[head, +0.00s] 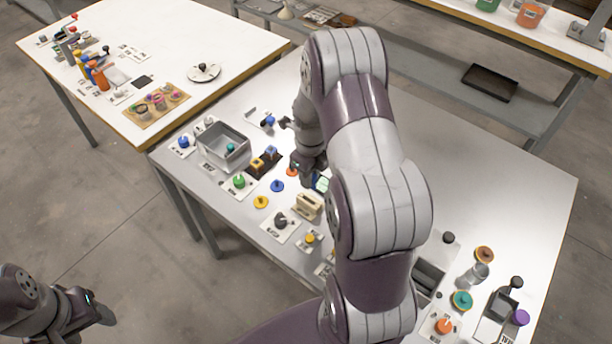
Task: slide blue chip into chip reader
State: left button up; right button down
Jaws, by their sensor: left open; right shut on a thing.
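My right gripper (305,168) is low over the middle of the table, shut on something. Its fingers and my own arm hide what it holds, so I cannot tell whether that is the blue chip. A blue disc with a small knob (277,186) lies on the table just left of and below the gripper. A beige slotted block (308,206), possibly the chip reader, stands below the gripper. A small device with a greenish screen (321,183) sits just above it, partly hidden by my arm. My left gripper (98,311) is open and empty, off the table at lower left.
Yellow (261,202) and orange (292,171) discs lie nearby. A dark holder with tan blocks (252,172), a grey bin (222,155) and a green knob (239,181) stand left. Several jars and lids, including a teal lid (462,300), stand at right. The upper right tabletop is clear.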

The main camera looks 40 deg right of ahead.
jog(key=shift+w+r, duration=0.1)
jog(key=shift+w, duration=0.2)
jog(key=shift+s+d+r, duration=0.15)
jog(key=shift+s, duration=0.1)
jog(key=shift+w, duration=0.2)
jog(key=shift+f, duration=0.25)
jog(key=shift+s+f, duration=0.1)
jog(key=shift+f, duration=0.25)
pick_arm(q)
jog(key=shift+s+f+b, duration=0.25)
jog(key=shift+f+b, duration=0.5)
jog(key=shift+b, duration=0.1)
jog(key=shift+s+f+b, duration=0.2)
jog(key=shift+f+b, duration=0.5)
jog(key=shift+b, duration=0.1)
pick_arm(e)
jog(key=shift+f, duration=2.4)
pick_arm(q)
jog(key=shift+f+b, duration=0.9)
jog(key=shift+f, duration=0.05)
pick_arm(e)
jog(key=shift+f, duration=1.55)
pick_arm(q)
jog(key=shift+r, duration=0.2)
pick_arm(e)
jog(key=shift+r, duration=0.2)
